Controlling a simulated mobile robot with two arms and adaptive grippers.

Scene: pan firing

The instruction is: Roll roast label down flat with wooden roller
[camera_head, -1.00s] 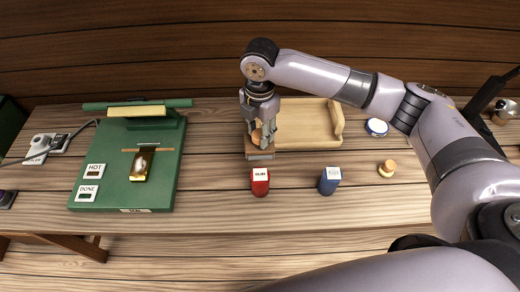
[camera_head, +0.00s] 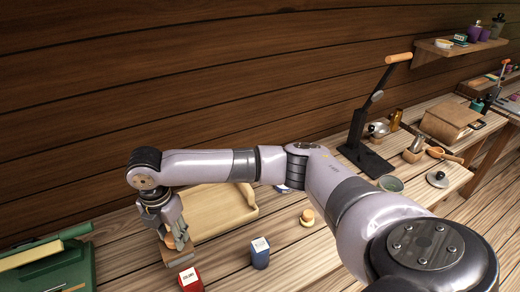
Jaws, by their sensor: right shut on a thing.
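My right gripper (camera_head: 172,236) points down at the front left of the wooden tray and is shut on a wooden piece (camera_head: 182,243) with an orange-brown top. Below the fingers is a flat wooden block (camera_head: 180,258) with a pale front face. The fingers hide part of the held piece, and I cannot tell if it is the roller or if it touches the block. A red box (camera_head: 190,281) and a blue box (camera_head: 260,256), both with white tops, stand in front; I cannot tell whether either bears the roast label. My left gripper is not in view.
The wooden tray (camera_head: 250,212) lies behind the gripper. A small wooden knob (camera_head: 307,217) stands right of it. The green board (camera_head: 62,275) is cut off at lower left. A black lever press (camera_head: 368,155) and small cups stand at right. My right arm crosses the bench.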

